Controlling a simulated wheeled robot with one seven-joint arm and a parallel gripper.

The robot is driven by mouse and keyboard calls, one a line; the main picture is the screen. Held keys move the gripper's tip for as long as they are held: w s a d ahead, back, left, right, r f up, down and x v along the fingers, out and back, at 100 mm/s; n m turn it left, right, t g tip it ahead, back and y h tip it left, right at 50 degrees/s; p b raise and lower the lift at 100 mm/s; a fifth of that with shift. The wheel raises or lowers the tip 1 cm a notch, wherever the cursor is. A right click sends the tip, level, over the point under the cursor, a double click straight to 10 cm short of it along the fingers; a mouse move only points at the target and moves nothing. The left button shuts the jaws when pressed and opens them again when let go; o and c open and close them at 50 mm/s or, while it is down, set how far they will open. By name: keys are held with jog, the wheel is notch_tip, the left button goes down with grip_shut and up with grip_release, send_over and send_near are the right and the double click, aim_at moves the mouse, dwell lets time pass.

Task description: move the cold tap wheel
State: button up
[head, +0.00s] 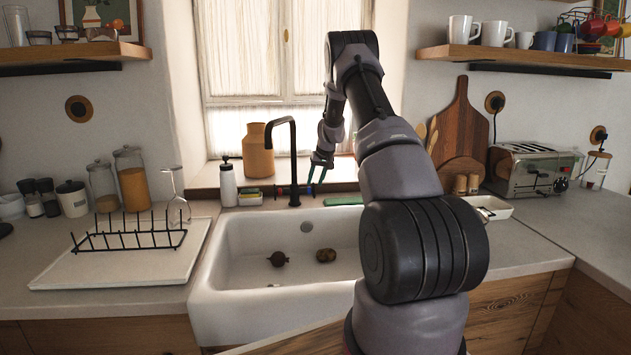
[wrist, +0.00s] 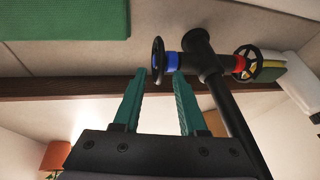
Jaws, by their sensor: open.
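The cold tap wheel (wrist: 158,62) is a dark spoked wheel beside a blue collar (wrist: 172,62) on the black tap (wrist: 205,62). In the wrist view it lies just beyond and between the two teal fingertips of my gripper (wrist: 161,73). I cannot tell whether they touch it. My gripper is open with nothing held. In the head view my gripper (head: 317,176) points down just right of the tap's spout (head: 294,155), close to the tap's base. The cold wheel is small and hard to make out there. The hot wheel (wrist: 247,64) with a red collar is on the tap's other side.
The white sink (head: 225,290) holds a dark round item (head: 278,259) and a brown one (head: 326,255). A white bottle (head: 228,184) and sponges (head: 250,197) stand left of the tap. A green cloth or pad (head: 343,200) lies to its right. The window is behind.

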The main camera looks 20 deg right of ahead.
grip_shut()
jog(key=shift+s+t, duration=0.2)
jog(key=shift+t, duration=0.1)
jog(key=shift+s+f+t+h, duration=0.2)
jog(key=shift+s+t, duration=0.15)
jog(key=shift+t, duration=0.3)
jog(key=shift+s+f+t+h, duration=0.1)
jog(key=shift+s+t+h, duration=0.15)
jog(key=shift+t, duration=0.4)
jog(key=shift+s+a+f+n+t+h, duration=0.2)
jog(key=shift+s+f+t, duration=0.1)
jog(key=shift+t, duration=0.6)
jog(key=shift+s+a+f+n+t+h, duration=0.15)
jog(key=shift+s+a+n+t, duration=0.1)
jog(key=shift+t, duration=0.65)
grip_release()
